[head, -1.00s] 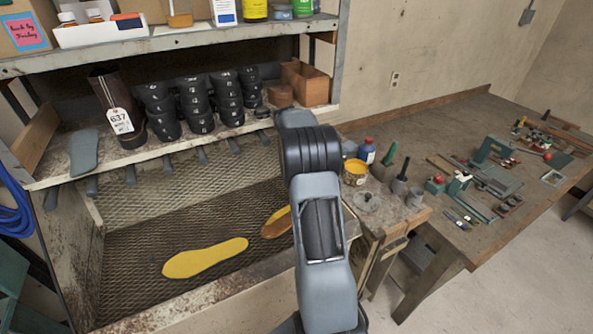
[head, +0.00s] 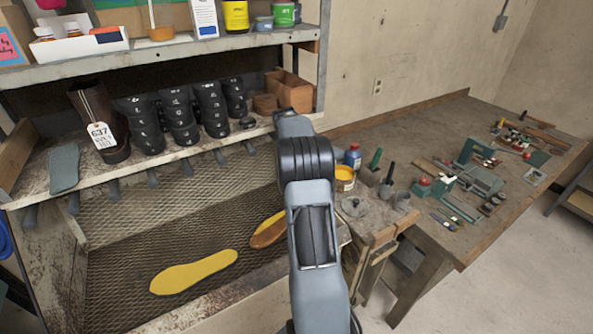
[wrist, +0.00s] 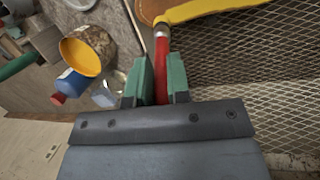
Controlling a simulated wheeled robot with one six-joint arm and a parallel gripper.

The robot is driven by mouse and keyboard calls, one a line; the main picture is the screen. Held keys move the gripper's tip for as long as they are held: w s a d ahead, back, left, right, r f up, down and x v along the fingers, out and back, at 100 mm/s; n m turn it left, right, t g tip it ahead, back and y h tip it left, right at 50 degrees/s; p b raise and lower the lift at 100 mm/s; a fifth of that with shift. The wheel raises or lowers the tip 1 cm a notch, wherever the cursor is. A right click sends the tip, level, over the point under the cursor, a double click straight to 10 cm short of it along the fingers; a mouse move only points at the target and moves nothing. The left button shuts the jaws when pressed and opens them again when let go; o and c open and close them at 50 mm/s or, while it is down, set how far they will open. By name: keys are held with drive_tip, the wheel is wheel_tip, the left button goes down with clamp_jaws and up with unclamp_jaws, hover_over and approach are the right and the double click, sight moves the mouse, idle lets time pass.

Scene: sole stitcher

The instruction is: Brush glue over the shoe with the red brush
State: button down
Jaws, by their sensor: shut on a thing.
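My gripper (wrist: 160,75) is shut on the red brush (wrist: 161,65), whose handle lies between the green fingers. The brush's metal collar points away and meets, or overlaps in view, the yellow edge of a brown sole-shaped shoe piece (wrist: 155,10); I cannot tell if they touch. In the head view this piece (head: 267,232), part yellow and part brown, lies on the mesh, partly behind my arm. A second, fully yellow sole piece (head: 195,272) lies nearer and left. My gripper is hidden behind my arm in the head view.
A yellow glue pot (head: 345,178) and a blue bottle (head: 353,156) stand on a small side table; both show in the wrist view. Black shoe lasts (head: 178,120) and a tagged brown boot (head: 100,120) stand on the shelf. A tool-covered workbench (head: 440,150) is at right.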

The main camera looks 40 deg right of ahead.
drive_tip(key=shift+a, duration=0.1)
drive_tip(key=v, duration=0.3)
drive_tip(key=shift+w+a, duration=0.1)
drive_tip(key=shift+a, duration=0.05)
drive_tip(key=shift+f, duration=0.15)
idle(0.5)
drive_tip(key=a+f+b, duration=0.4)
drive_tip(key=a, duration=0.7)
drive_tip(key=w+a+f+b, duration=0.1)
drive_tip(key=a+f+b, duration=0.3)
drive_tip(key=a, duration=0.8)
drive_tip(key=shift+a+b, duration=0.25)
drive_tip(key=shift+b, duration=0.35)
drive_tip(key=shift+p, duration=0.3)
drive_tip(key=shift+d+f, duration=0.1)
drive_tip(key=shift+f, duration=0.1)
